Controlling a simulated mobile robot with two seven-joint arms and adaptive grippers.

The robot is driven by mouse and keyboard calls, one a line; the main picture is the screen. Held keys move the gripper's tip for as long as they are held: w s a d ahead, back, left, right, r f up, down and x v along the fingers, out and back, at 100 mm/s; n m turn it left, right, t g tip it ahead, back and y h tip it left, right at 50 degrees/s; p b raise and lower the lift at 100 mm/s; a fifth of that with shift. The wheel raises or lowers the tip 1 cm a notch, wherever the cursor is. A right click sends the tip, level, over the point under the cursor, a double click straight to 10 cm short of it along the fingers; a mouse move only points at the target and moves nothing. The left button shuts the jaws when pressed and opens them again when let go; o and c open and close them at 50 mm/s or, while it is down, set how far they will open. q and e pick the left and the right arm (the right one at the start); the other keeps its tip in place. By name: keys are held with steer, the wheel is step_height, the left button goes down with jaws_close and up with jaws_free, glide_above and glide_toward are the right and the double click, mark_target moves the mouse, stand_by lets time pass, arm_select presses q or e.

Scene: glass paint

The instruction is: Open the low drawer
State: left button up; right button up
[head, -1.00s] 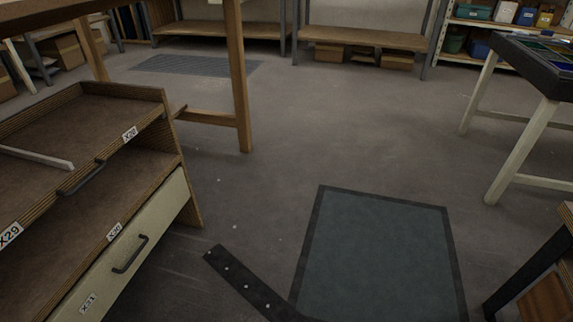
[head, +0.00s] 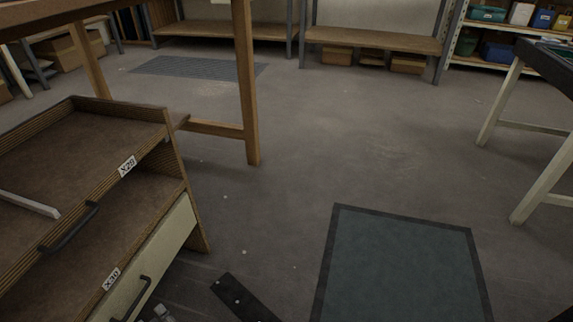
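The wooden cabinet (head: 188,195) stands at the left. Its low drawer (head: 168,243) has a cream front with a dark bar handle (head: 130,298), cut by the bottom edge of the view. The front looks flush with the cabinet side, so the drawer appears shut. My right gripper is not in view.
Above the drawer, a wooden front with a dark handle (head: 70,229) and label borders an open-topped surface. A wooden table leg (head: 246,90) stands behind the cabinet. The middle floor is clear.

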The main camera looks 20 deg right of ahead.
arm_select(q)
steer(key=b+x, duration=0.1)
steer(key=x, duration=0.5)
steer(key=shift+w+a+r, duration=0.15)
steer(key=shift+w+a, duration=0.1)
steer(key=shift+a, duration=0.05)
steer(key=shift+c, duration=0.5)
jaws_close()
